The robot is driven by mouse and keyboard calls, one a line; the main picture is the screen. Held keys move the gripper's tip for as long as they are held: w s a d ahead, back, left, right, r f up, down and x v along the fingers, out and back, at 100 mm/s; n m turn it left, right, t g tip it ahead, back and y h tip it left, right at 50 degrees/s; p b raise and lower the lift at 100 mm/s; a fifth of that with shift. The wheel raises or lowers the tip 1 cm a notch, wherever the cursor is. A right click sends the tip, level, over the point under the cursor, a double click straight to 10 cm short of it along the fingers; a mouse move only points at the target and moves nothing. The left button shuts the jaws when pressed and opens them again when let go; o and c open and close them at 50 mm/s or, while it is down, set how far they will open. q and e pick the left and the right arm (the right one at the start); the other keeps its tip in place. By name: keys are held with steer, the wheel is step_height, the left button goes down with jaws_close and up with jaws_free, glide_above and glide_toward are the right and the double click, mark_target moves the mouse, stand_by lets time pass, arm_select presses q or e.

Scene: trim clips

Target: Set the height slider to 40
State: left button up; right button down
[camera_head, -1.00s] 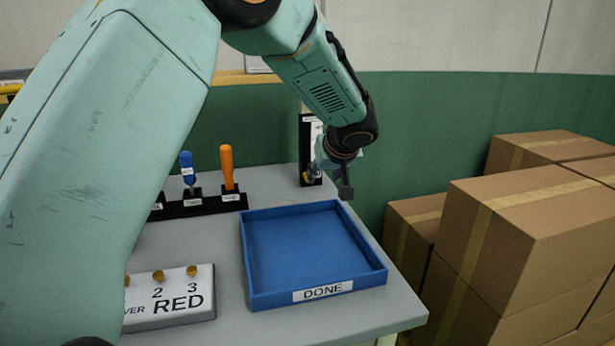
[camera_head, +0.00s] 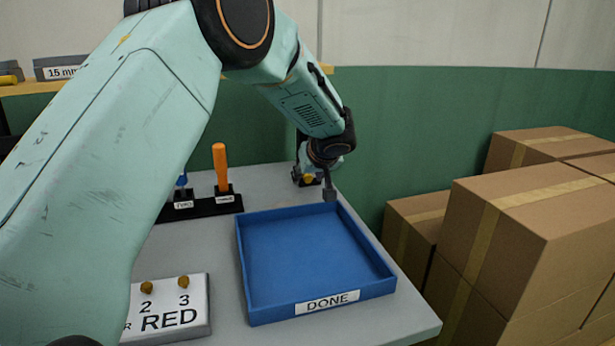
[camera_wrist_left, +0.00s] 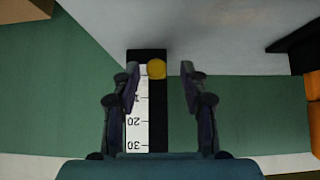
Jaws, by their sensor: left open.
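The height slider is a black upright strip with a white scale (camera_wrist_left: 137,115), seen upside down in the left wrist view, with 20 and 30 readable. Its yellow knob (camera_wrist_left: 157,69) sits near the low-number end, beyond the 10 mark. In the head view the yellow knob (camera_head: 308,178) shows low at the table's back edge, and my arm hides most of the strip. My left gripper (camera_head: 318,184) is open at the knob. In the wrist view its fingertips (camera_wrist_left: 160,72) lie on either side of the knob, with gaps. My right gripper is out of view.
A blue DONE tray (camera_head: 385,282) stands just in front of the slider. A tool rack (camera_head: 215,207) with an orange-handled tool (camera_head: 220,168) is to the left. A RED peg block (camera_head: 170,320) is in front. Cardboard boxes (camera_head: 540,230) stand to the right of the table.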

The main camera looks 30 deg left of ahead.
arm_select(q)
steer(key=shift+w+f, duration=0.2)
steer(key=shift+w, duration=0.05)
steer(key=shift+d+r, duration=0.2)
steer(key=shift+d, duration=0.15)
steer(key=shift+s+a+f, duration=0.1)
steer(key=shift+a, duration=0.25)
steer(key=shift+a+f, duration=0.1)
steer(key=shift+a, duration=0.05)
steer(key=shift+c, duration=1.5)
steer(key=shift+d, duration=0.3)
steer(key=c, duration=0.3)
jaws_close()
steer(key=shift+a+r, duration=0.1)
steer(key=shift+r, duration=0.15)
